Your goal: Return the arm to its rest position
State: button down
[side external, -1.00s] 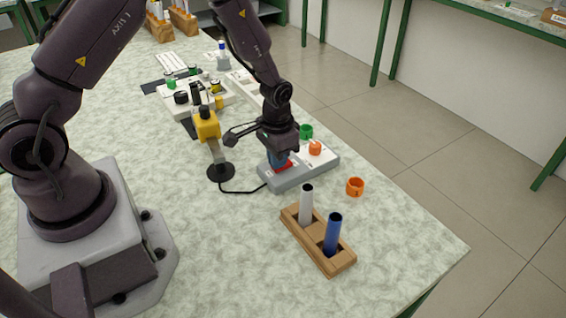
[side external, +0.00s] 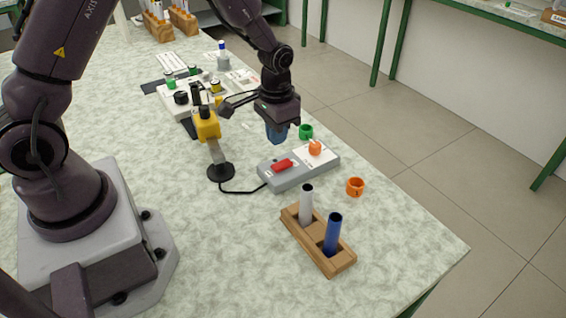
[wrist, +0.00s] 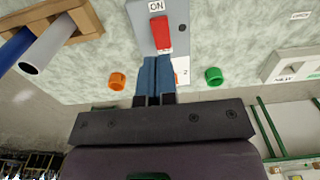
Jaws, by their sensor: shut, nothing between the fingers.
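My gripper (side external: 276,133) is above the table, just behind the grey switch box, with its blue fingers together and nothing between them. In the wrist view the blue fingers (wrist: 156,76) also lie side by side. The grey switch box (side external: 292,180) carries a red rocker switch (side external: 283,166) and an orange knob-like piece (side external: 315,148). In the wrist view the red switch (wrist: 160,33) lies beyond the fingertips, next to an "ON" label. The gripper is apart from the switch.
A wooden block (side external: 325,253) holds a white rod (side external: 306,207) and a blue rod (side external: 333,236). An orange ring (side external: 355,187) and a green ring (side external: 306,131) lie near the box. A yellow device (side external: 207,127) stands left of the gripper.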

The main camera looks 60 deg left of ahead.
jog(key=shift+s, duration=0.1)
jog(key=s+d+r+t, duration=0.1)
jog(key=s+r+t, duration=0.1)
jog(key=s+r, duration=0.7)
jog(key=s+d+r+t, duration=0.2)
jog(key=s+r, duration=0.7)
jog(key=r, duration=0.6)
jog(key=shift+s+t, duration=0.3)
jog(key=shift+t, duration=0.5)
jog(key=shift+d+f, duration=0.15)
